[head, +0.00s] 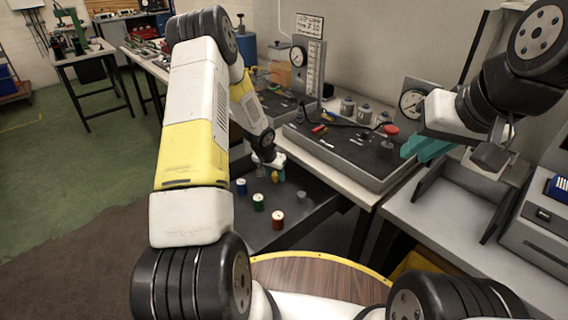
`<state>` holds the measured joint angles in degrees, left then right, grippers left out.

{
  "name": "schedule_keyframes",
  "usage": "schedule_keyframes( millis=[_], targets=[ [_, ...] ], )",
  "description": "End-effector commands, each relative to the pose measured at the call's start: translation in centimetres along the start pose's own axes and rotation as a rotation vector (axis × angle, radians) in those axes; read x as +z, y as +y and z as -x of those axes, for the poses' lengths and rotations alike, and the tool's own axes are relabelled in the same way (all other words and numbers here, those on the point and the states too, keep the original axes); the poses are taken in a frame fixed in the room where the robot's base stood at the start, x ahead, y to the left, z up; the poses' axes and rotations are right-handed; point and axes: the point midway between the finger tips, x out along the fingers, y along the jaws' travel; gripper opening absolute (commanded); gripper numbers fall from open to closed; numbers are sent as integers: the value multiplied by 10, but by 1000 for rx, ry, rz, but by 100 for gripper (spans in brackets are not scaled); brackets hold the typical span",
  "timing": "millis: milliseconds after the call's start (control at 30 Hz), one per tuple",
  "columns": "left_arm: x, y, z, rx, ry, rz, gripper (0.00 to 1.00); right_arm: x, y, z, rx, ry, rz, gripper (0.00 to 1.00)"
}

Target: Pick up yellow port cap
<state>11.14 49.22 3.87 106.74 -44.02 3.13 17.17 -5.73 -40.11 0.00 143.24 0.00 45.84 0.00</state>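The yellow port cap (274,177) is a small yellow spot in the head view, on or just above the dark low surface at centre. My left gripper (275,169) reaches down right at it, its fingertips touching or very near the cap. The fingers and wrist partly hide the cap, and I cannot tell whether they are closed on it.
Blue (241,186), green (258,202) and red-brown (277,219) capped cylinders stand near the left gripper. A grey cap (301,196) is to their right. A bench tray (345,150) with gauges and small parts lies behind. A grey bracket (462,192) is below the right gripper.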

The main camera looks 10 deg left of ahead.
Motion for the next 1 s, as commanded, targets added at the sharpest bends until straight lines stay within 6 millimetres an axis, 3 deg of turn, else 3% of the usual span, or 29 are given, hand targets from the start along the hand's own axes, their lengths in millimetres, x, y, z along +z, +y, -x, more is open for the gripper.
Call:
schedule_keyframes(
  millis=[33,167,1000],
  targets=[
    [0,0,0,0,0,0,25,0,0,0,0,0,0,20],
    [0,0,0,0,0,0,0,0,0,0,0,0,0,20],
    [0,0,0,0,0,0,0,0,0,0,0,0,0,20]
  ],
)
